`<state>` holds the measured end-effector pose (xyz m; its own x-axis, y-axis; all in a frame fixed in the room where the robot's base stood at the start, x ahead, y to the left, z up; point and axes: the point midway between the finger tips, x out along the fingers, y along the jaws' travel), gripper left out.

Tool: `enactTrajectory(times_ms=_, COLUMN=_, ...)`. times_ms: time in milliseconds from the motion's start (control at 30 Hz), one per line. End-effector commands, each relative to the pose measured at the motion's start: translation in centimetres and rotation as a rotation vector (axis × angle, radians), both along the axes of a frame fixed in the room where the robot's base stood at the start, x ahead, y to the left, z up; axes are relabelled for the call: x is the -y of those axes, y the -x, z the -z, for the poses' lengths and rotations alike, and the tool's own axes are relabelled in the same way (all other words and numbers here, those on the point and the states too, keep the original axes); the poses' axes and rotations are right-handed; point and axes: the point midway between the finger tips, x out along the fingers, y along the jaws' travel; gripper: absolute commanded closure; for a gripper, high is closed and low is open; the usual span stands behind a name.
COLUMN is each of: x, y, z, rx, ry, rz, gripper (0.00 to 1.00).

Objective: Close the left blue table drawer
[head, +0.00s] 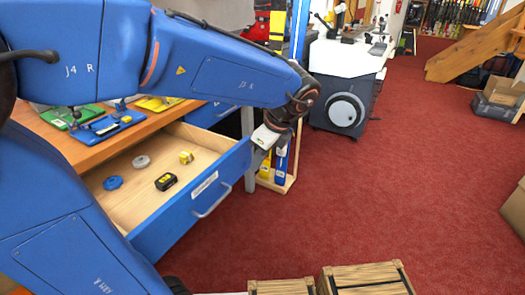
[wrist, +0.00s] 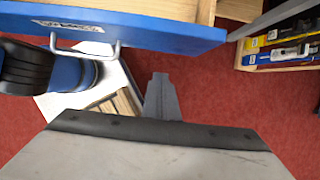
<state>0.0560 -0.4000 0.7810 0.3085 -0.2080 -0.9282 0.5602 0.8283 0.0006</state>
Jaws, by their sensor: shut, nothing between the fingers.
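The left blue table drawer (head: 190,212) is pulled well out from the wooden bench in the head view. Its blue front has a white label and a light handle (head: 212,200). Inside lie a blue disc (head: 113,182), a grey ring (head: 141,161), a black and yellow item (head: 166,181) and a small yellow item (head: 186,157). The drawer front (wrist: 130,22) and its handle cross the top of the wrist view. My gripper (wrist: 160,82) is shut and empty, just outside the front, right of the handle. In the head view its fingertips are hard to make out.
A second blue drawer (head: 210,113) sits farther along the bench, partly behind my arm. Wooden crates (head: 365,280) stand at the bottom. Red carpet (head: 400,190) is clear to the right.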

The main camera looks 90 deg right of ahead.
Motion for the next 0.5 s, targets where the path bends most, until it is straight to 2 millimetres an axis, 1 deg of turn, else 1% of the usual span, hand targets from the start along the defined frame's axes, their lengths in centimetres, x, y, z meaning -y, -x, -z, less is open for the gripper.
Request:
enactTrajectory(times_ms=67, x=0.2, y=-0.6, z=1.4, rx=0.002, ry=-0.003, rz=-0.002, gripper=1.00)
enactTrajectory(times_ms=300, x=1.7, y=-2.6, z=1.1, rx=-0.001, ry=0.000, rz=-0.003, gripper=1.00)
enactTrajectory(times_ms=500, x=2.3, y=-3.5, z=1.1, rx=-0.001, ry=0.000, rz=-0.002, gripper=1.00)
